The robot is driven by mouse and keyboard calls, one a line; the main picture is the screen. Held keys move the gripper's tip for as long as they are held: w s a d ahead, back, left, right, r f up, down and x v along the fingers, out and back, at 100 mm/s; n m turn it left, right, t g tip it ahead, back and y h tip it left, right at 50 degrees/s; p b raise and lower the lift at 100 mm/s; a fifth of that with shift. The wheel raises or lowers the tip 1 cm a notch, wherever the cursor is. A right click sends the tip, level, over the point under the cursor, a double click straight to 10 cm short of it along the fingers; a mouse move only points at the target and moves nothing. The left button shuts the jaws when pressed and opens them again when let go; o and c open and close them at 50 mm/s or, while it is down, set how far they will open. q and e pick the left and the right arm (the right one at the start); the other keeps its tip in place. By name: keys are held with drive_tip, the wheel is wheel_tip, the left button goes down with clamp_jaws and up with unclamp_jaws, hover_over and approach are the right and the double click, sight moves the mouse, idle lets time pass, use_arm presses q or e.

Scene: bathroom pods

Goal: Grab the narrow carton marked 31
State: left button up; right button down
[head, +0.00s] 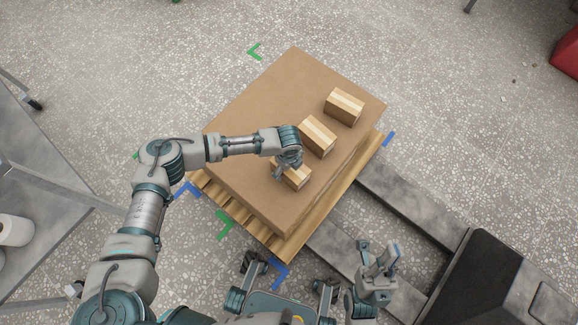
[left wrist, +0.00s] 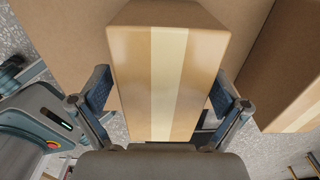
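Three brown cartons with pale tape stand in a diagonal row on a large cardboard-topped stack (head: 240,120): a far one (head: 344,107), a middle one (head: 317,136) and a near one (head: 297,176). No number 31 is readable on any. My left gripper (head: 285,168) is over the near carton and hides part of it. In the left wrist view, the open fingers (left wrist: 160,95) are on either side of this carton (left wrist: 140,80); firm contact cannot be told. My right gripper (head: 377,252) is open and empty, low at the right of the stack.
The middle carton (left wrist: 295,85) is close beside the right finger in the left wrist view. A wooden pallet (head: 275,247) lies under the stack. A grey table with white rolls (head: 15,230) is at left. Open floor lies beyond the stack.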

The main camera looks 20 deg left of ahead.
use_arm(q)
drive_tip(key=shift+d, duration=0.55)
drive_tip(key=c, duration=1.4)
drive_tip(key=shift+o, duration=0.2)
drive_tip(key=shift+a, duration=0.1)
